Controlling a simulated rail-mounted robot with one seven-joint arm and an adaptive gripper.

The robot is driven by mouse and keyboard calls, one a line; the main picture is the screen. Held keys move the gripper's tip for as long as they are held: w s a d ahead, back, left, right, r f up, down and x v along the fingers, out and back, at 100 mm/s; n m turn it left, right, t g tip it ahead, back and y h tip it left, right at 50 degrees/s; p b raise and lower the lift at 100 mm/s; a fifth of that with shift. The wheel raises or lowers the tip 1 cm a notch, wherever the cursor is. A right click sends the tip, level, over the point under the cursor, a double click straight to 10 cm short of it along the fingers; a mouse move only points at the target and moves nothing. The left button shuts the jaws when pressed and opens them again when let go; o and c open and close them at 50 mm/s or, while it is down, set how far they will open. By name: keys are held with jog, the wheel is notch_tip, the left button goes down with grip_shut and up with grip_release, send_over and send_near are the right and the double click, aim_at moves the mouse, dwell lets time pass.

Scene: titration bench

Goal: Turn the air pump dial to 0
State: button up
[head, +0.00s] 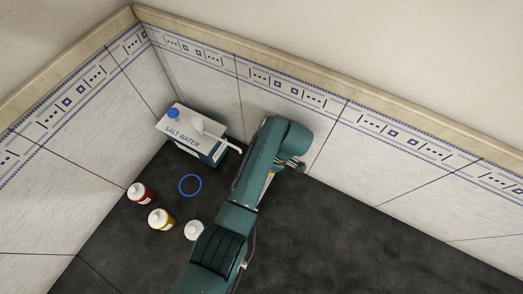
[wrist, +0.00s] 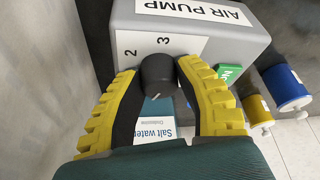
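The air pump (wrist: 250,45) is a grey box with a white label, seen in the wrist view. Its black round dial (wrist: 158,71) sticks out from a white scale where 2 and 3 can be read. The rest of the scale is hidden by the dial and fingers. A short pale mark shows at the dial's lower edge; which number it points to I cannot tell. The yellow-and-black fingers of my gripper (wrist: 158,74) stand on both sides of the dial, tips against it. In the head view my arm hides the pump and most of the gripper.
A white salt water box (head: 184,141) stands in the corner by the tiled walls. Bench to the right is clear.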

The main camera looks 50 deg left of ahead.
jog(key=o, duration=0.4)
jog(key=shift+s, duration=0.1)
jog(key=shift+r, duration=0.1)
jog(key=v, duration=0.7)
jog(key=shift+r, duration=0.1)
